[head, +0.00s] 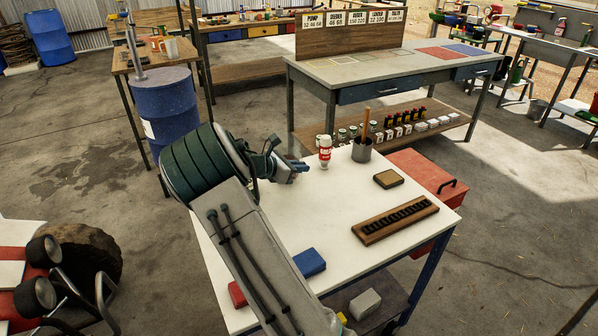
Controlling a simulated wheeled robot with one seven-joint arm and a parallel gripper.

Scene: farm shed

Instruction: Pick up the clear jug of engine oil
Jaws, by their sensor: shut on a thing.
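My gripper (292,168) is over the far left part of the white table top (300,215), with my arm reaching in from the front. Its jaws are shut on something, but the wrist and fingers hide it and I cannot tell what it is. I cannot make out a clear oil jug anywhere in this view. A white bottle with a red label (325,153) stands upright just right of the fingertips, apart from them.
A grey cup with a wooden handle (361,148), a small brown block (388,179) and a wooden slotted rack (395,219) are on the table. A blue block (309,262) lies near the front. A blue drum (165,105) stands behind left. The table's middle is clear.

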